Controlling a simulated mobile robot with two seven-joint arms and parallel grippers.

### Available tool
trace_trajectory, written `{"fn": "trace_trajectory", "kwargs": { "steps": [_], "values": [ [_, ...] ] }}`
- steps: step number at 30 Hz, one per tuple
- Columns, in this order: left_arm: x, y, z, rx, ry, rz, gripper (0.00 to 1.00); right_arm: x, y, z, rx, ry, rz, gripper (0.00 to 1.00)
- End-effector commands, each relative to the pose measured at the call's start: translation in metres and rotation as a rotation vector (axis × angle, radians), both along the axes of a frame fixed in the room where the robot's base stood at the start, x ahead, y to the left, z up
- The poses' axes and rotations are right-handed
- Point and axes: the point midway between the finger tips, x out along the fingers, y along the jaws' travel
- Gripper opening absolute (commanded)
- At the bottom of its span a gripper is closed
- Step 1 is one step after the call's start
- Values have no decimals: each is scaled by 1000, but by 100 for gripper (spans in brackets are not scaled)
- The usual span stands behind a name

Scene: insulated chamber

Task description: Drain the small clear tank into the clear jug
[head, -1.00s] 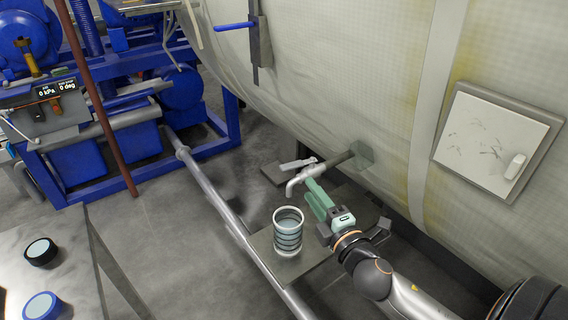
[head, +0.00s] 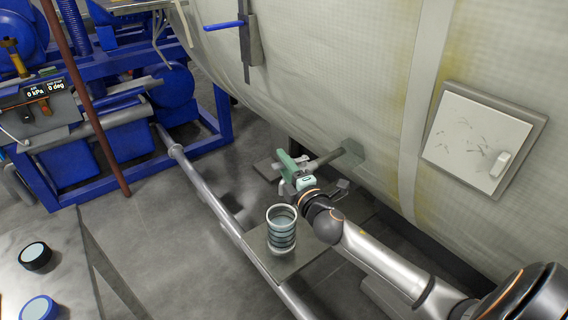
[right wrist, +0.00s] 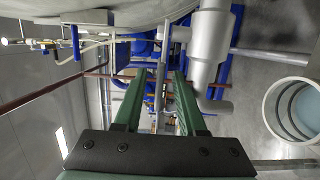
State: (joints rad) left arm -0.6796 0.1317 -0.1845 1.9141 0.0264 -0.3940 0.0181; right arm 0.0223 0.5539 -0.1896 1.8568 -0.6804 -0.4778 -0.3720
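A clear jug (head: 282,236) with dark rings stands upright on a small grey platform. It shows at the right edge of the right wrist view (right wrist: 292,112); its inside looks pale blue. A grey tap (head: 325,159) comes out of the chamber wall behind it, its spout partly hidden by my gripper. My right gripper (head: 284,162), with green fingers, is at the tap's lever end. In the right wrist view the fingers (right wrist: 159,75) are apart, with a thin grey bar between them; I cannot tell if they touch it. I cannot make out a small clear tank. My left gripper is out of view.
The large pale chamber (head: 330,80) fills the upper right, with a white hatch (head: 475,140). A long grey pipe (head: 205,185) runs along the floor beside the platform (head: 300,262). A table with two round-topped items (head: 36,256) is at lower left. Blue machinery stands behind.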

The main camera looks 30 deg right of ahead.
Motion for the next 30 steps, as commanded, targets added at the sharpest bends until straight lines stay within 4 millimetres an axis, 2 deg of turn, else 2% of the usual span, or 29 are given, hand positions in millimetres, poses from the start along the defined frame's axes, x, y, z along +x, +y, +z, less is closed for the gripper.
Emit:
{"fn": "trace_trajectory", "kwargs": {
  "steps": [4, 15, 30],
  "values": [
    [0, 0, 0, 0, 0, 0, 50, 0, 0, 0, 0, 0, 0, 40],
    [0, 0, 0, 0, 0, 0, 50, 0, 0, 0, 0, 0, 1, 0],
    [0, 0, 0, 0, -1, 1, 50, 0, 0, 0, 0, 1, 1, 0]
  ]
}}
